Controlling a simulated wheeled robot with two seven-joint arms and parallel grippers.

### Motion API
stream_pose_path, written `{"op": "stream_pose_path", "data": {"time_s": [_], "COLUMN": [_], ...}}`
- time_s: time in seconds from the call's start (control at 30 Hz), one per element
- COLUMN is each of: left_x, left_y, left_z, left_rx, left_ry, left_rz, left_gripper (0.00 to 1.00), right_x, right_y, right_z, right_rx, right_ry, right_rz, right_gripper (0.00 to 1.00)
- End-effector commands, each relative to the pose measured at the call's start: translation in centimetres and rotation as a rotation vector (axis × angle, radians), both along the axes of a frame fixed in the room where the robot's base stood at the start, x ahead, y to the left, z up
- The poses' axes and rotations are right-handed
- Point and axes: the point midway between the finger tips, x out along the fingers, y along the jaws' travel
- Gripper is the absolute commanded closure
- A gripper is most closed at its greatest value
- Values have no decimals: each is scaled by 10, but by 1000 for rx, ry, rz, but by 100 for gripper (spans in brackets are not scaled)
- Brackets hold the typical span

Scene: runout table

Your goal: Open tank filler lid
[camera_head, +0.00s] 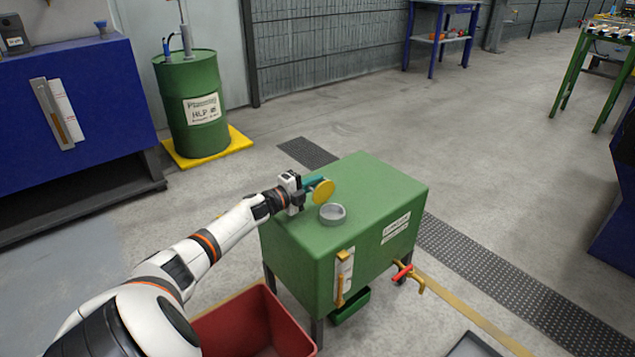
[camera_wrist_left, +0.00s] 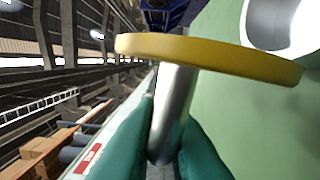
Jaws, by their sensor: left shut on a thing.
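The green tank (camera_head: 375,195) stands on legs in the middle of the head view. Its grey filler neck (camera_head: 332,214) is uncovered on the top. The yellow round lid (camera_head: 323,191) stands tilted up on edge beside the neck, off its opening. My left gripper (camera_head: 313,183) has its teal fingers at the lid. In the left wrist view, the fingers are shut on the grey stem (camera_wrist_left: 172,100) under the yellow lid (camera_wrist_left: 210,54), with the neck (camera_wrist_left: 282,22) at top right. Whether the lid is hinged to the neck is hidden. My right gripper is out of view.
A red bin (camera_head: 255,325) stands on the floor left of the tank. A tap with a red handle (camera_head: 402,271) and a gauge (camera_head: 343,275) are on the tank's front. A green drum (camera_head: 190,90) and a blue cabinet (camera_head: 75,100) stand behind left. The floor to the right is mostly clear.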

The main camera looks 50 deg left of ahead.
Motion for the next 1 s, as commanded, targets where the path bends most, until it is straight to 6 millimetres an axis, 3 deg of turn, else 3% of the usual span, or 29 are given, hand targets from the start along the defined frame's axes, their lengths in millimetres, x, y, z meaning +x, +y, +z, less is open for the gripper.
{"op": "stream_pose_path", "data": {"time_s": [0.5, 1.0], "left_x": [2, 2], "left_y": [15, 17], "left_z": [-13, -15], "left_rx": [-312, -359], "left_ry": [25, 28], "left_rz": [-3, -4], "left_gripper": [100, 100], "right_x": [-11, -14], "right_y": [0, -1], "right_z": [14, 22], "right_rx": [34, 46], "right_ry": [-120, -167], "right_rz": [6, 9], "right_gripper": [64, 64]}}
